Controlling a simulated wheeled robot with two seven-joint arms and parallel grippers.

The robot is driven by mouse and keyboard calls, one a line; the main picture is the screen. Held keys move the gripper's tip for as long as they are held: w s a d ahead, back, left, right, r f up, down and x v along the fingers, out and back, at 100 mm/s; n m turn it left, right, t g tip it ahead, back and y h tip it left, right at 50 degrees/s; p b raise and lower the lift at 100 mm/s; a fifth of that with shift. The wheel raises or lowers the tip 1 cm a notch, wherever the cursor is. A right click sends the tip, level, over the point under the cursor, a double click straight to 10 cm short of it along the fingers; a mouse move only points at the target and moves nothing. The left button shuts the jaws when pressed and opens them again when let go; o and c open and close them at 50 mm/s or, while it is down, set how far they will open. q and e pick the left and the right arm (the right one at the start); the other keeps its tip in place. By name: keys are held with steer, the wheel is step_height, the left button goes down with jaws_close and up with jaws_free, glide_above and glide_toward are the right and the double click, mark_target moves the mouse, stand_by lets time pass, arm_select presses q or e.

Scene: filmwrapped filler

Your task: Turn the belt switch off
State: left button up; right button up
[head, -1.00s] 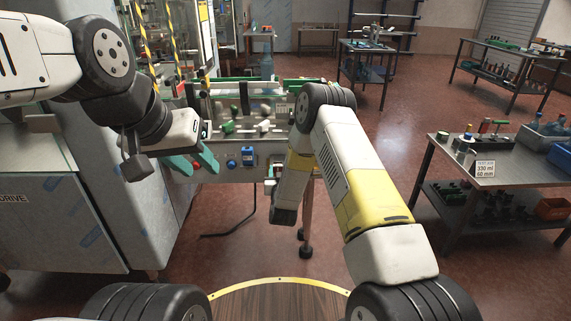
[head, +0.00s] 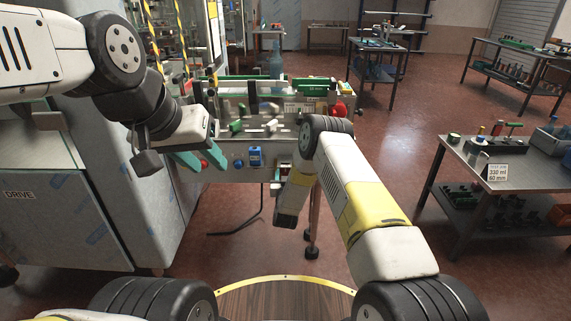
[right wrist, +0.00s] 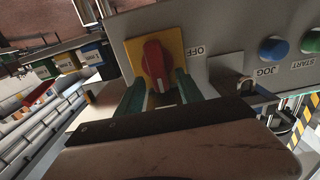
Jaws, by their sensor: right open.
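In the right wrist view the belt switch is a red rotary knob (right wrist: 156,62) on a yellow plate (right wrist: 176,42), with an OFF label (right wrist: 195,50) to the right of the plate. The knob's bar runs roughly up and down in that picture. My right gripper (right wrist: 160,92) is open, its two green fingers on either side of the knob; I cannot tell whether they touch it. In the head view the right fingers are hidden behind my arm. My left gripper (head: 196,160) is open, with teal fingers in front of the machine's left side near a red button (head: 204,163).
A blue button (right wrist: 274,48) labelled JOG and a green START button (right wrist: 312,41) sit on the same panel. The conveyor (head: 265,125) stands above the panel. A metal table (head: 480,165) with tools is at right; the floor between is open.

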steer(key=shift+w, duration=0.2)
jaws_close()
stand_by(0.3)
steer(key=shift+a+f+n, duration=0.3)
steer(key=shift+n, duration=2.7)
steer(key=shift+a+f+n, duration=0.35)
steer(key=shift+n, duration=2.65)
steer(key=shift+a+f+n, duration=0.3)
steer(key=shift+n, duration=2.7)
